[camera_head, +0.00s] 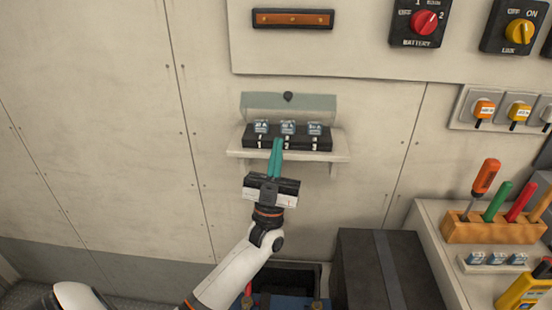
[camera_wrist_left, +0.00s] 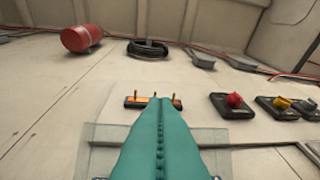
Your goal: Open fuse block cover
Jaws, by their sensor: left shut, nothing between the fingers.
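The fuse block (camera_head: 316,142) is black with three clear-topped fuses and sits on a small wall shelf (camera_head: 340,155). Its pale translucent cover (camera_head: 258,101) stands raised behind the fuses, with a dark knob (camera_head: 288,96) near its top edge. The cover also shows behind my fingers in the left wrist view (camera_wrist_left: 100,133). My left gripper (camera_head: 278,143) is shut and empty, its teal fingertips in front of the block's middle. The fingers hide part of the block; I cannot tell whether they touch it. My right gripper is out of view.
An orange bus bar (camera_head: 293,19) is on the wall above. Red (camera_head: 425,23) and yellow (camera_head: 519,32) rotary switches are at the upper right. A dark box (camera_head: 385,270) and a screwdriver rack (camera_head: 480,230) stand lower right. The wall left of the shelf is clear.

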